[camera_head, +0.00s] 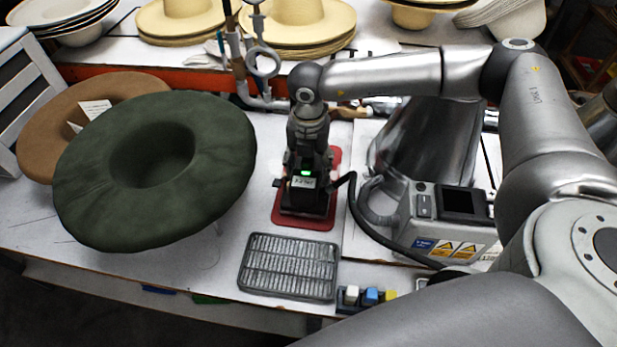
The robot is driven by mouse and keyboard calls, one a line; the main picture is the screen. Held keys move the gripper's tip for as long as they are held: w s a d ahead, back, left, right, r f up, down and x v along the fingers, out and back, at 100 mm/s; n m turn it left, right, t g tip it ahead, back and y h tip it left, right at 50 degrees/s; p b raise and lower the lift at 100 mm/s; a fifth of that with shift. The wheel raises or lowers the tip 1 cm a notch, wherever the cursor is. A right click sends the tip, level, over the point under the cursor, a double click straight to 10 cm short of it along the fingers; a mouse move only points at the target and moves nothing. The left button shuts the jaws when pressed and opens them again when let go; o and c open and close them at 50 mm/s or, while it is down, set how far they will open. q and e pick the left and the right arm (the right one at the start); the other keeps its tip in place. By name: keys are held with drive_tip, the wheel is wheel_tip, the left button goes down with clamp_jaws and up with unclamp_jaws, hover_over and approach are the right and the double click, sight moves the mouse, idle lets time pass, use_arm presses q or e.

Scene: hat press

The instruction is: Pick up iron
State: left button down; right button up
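The iron (303,206) is a dark shape on a red pad (287,217) near the middle of the table. A black hose runs from beside it to a grey steam unit (424,215) on the right. My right gripper (306,172) points down directly over the iron, with a small green light and a white label on the dark body there. It covers much of the iron. Its fingertips are hidden or merge with the dark iron, so I cannot tell whether they grip it. My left gripper is not in view.
A large dark green hat (200,175) and a brown hat (55,130) lie to the left. A metal grille plate (288,266) lies in front of the pad, near the table's front edge. Straw hats (295,22) are stacked on the rear shelf.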

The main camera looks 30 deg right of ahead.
drive_tip(key=c, duration=0.7)
drive_tip(key=shift+w+r, duration=0.15)
drive_tip(key=shift+c, duration=1)
drive_tip(key=shift+w+r, duration=0.1)
drive_tip(key=shift+r, duration=0.5)
wheel_tip(320, 180, up, 2)
drive_tip(key=shift+a+r+b, duration=0.1)
drive_tip(key=shift+b, duration=0.2)
drive_tip(key=s+a+r, duration=0.1)
drive_tip(key=r, duration=0.1)
drive_tip(key=s+a+r+b, duration=0.1)
drive_tip(key=s, duration=0.1)
drive_tip(key=s+a+r, duration=0.1)
drive_tip(key=s+r, duration=0.1)
drive_tip(key=shift+r+b, duration=0.35)
drive_tip(key=s+a+r, duration=0.2)
drive_tip(key=s+r, duration=0.1)
drive_tip(key=r, duration=0.2)
drive_tip(key=s+a+r+p, duration=0.1)
drive_tip(key=s+a+r, duration=0.1)
drive_tip(key=r, duration=0.3)
drive_tip(key=shift+s+a, duration=0.35)
drive_tip(key=shift+s, duration=0.5)
